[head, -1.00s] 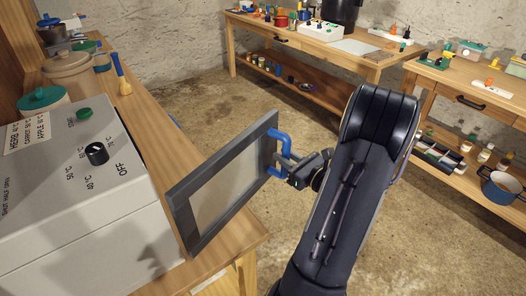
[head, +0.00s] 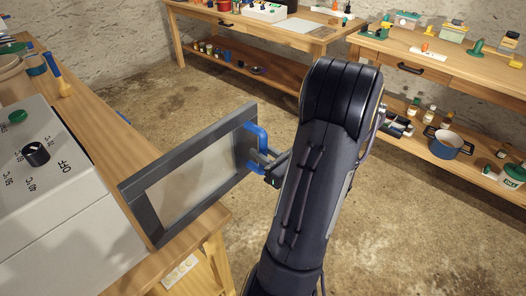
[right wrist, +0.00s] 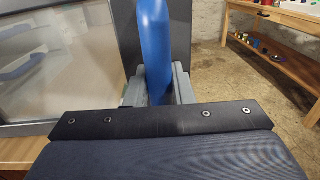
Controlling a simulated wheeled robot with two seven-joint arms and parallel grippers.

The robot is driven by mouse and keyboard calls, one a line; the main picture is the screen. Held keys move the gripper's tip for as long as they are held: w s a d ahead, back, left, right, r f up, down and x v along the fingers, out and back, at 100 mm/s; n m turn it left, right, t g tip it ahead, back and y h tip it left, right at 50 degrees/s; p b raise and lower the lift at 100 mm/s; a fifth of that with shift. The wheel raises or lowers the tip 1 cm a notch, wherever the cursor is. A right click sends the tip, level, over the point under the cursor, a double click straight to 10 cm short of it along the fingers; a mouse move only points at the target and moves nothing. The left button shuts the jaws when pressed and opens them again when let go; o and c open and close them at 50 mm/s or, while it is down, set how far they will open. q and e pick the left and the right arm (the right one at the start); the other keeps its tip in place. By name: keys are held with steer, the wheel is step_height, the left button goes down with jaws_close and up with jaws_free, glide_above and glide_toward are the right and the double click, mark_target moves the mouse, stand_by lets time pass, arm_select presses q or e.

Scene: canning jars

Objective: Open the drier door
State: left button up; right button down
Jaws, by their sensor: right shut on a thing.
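The drier (head: 58,215) is a light grey box with a black knob and a green button, at the left of the head view. Its door (head: 190,172) has a dark grey frame around a pale pane and stands swung out from the drier's front. A blue handle (head: 250,143) is on the door's far edge; it also shows in the right wrist view (right wrist: 153,40). My right gripper (head: 262,166) is shut on the blue handle, with a finger on each side of it in the right wrist view (right wrist: 158,85). My left gripper is out of view.
The drier stands on a wooden bench (head: 98,112) with a blue-handled brush (head: 58,78). Wooden tables (head: 440,70) with jars and tools stand at the back and right. A blue pot (head: 449,144) is on the lower right shelf. The floor between is clear.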

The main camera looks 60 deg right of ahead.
steer(key=c, duration=1.3)
jaws_free()
steer(key=b+v, duration=0.1)
steer(key=v, duration=0.6)
steer(key=shift+s+a, duration=0.1)
steer(key=shift+s, duration=0.3)
steer(key=w+a+r+n+y+p, duration=0.1)
steer(key=w+a+r+n+y, duration=0.2)
steer(key=w+a+n+y, duration=0.45)
steer(key=s+a+r+n+g+p, duration=0.1)
steer(key=a+n+g, duration=0.3)
steer(key=n, duration=0.5)
steer(key=s+a+r+n+g+p, duration=0.1)
steer(key=a+n+g, duration=0.3)
steer(key=a+n, duration=0.5)
steer(key=s+a+r+n+g+p, duration=0.1)
steer(key=a+n+g+p, duration=0.1)
steer(key=a+n, duration=0.5)
steer(key=shift+s+a+n+g+p, duration=0.15)
steer(key=shift+n+g, duration=0.3)
steer(key=shift+n, duration=0.7)
steer(key=shift+d+n+g+p, duration=0.15)
steer(key=shift+n+g, duration=0.3)
steer(key=shift+n, duration=0.65)
